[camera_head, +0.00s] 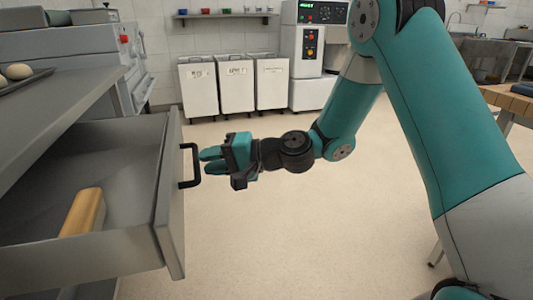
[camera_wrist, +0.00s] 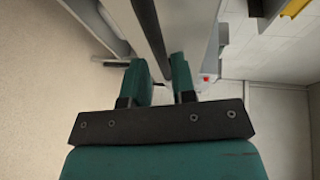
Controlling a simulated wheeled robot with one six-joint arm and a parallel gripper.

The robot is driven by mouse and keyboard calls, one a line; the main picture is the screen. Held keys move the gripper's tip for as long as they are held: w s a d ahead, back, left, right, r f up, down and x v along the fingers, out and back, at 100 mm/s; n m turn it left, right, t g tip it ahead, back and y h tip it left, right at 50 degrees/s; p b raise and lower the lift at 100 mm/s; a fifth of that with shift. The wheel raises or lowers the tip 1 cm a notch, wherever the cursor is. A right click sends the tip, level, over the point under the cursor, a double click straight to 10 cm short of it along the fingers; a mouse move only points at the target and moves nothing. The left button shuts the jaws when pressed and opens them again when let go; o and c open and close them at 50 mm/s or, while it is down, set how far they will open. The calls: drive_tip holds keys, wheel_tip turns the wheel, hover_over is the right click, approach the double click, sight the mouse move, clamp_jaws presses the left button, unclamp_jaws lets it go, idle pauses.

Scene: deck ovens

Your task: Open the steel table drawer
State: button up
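The steel table drawer (camera_head: 170,200) stands pulled well out from under the steel table (camera_head: 60,105), with its inside showing. A black bar handle (camera_head: 196,166) is fixed to its front. A tan block-like object (camera_head: 84,212) lies in the drawer. My gripper (camera_head: 208,160) is just right of the handle, with its fingertips pointing at it and close to it. Contact cannot be told. In the wrist view my gripper (camera_wrist: 164,85) has its two teal fingers apart, with nothing clearly held between them.
Pale round pieces (camera_head: 18,71) lie on a dark tray on the table. White bins (camera_head: 236,83) and a tall white machine (camera_head: 310,55) stand at the back wall. A wooden-topped table (camera_head: 510,103) is at the right. The floor (camera_head: 290,215) right of the drawer is clear.

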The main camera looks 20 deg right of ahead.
drive_tip(key=v, duration=1.3)
drive_tip(key=shift+d+p, duration=0.2)
drive_tip(key=shift+p, duration=0.2)
drive_tip(key=s+a+n+g+h, duration=0.3)
drive_tip(key=s+a+n+g, duration=0.5)
drive_tip(key=s, duration=0.3)
drive_tip(key=s+r+n+h, duration=0.2)
drive_tip(key=s+n+h, duration=0.3)
drive_tip(key=s, duration=0.5)
wheel_tip(320, 180, up, 26)
drive_tip(key=h+p, duration=0.1)
drive_tip(key=p, duration=2.4)
drive_tip(key=shift+s+d+m+p, duration=0.2)
drive_tip(key=shift+d+m+p, duration=0.1)
drive_tip(key=shift+m+p, duration=0.1)
